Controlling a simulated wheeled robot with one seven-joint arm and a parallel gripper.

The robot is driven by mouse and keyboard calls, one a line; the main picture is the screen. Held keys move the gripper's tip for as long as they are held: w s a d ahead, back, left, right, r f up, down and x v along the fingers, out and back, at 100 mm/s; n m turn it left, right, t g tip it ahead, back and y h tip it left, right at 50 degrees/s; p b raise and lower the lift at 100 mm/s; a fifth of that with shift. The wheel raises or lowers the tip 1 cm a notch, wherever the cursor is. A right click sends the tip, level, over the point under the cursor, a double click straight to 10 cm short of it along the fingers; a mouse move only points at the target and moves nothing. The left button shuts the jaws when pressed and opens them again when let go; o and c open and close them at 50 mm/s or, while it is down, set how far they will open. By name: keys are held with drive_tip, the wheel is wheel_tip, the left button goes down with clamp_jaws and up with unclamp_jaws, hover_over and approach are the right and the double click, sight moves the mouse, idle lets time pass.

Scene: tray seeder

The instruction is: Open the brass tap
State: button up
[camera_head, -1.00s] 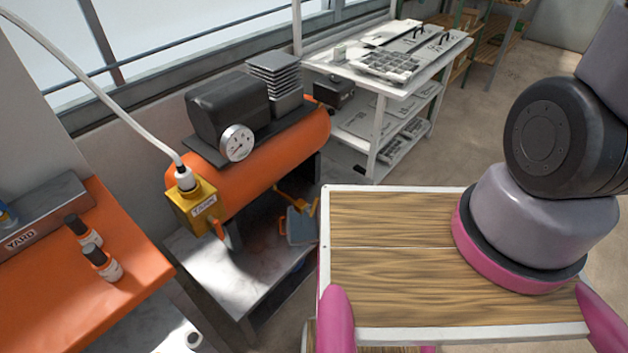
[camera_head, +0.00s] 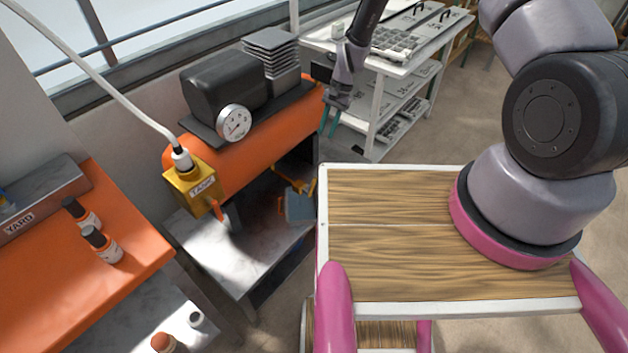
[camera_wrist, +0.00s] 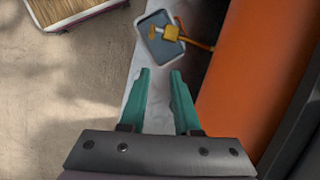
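A brass-coloured tap (camera_head: 301,187) sits low beside the orange tank (camera_head: 262,130), over a small blue-grey pan (camera_head: 298,208). In the wrist view the tap (camera_wrist: 168,33) shows above the pan (camera_wrist: 160,50), with a thin pipe running right towards the tank. Its handle is too small to read clearly. My gripper (camera_head: 329,121) hangs at the tank's right end, above the tap and apart from it. In the wrist view my gripper's (camera_wrist: 161,75) teal fingers are spread with nothing between them, and the tap lies beyond the tips.
A yellow box labelled TANK (camera_head: 190,187) with an orange lever and white hose is at the tank's left end. A pressure gauge (camera_head: 234,122) and dark motor are on top. A white shelf rack (camera_head: 378,120) stands behind my gripper. An orange bench (camera_head: 75,270) is left.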

approach(314, 182)
drive_tip(key=w+f, duration=0.1)
drive_tip(key=shift+g, duration=0.4)
drive_tip(key=x, duration=1)
drive_tip(key=shift+w, duration=0.1)
clamp_jaws()
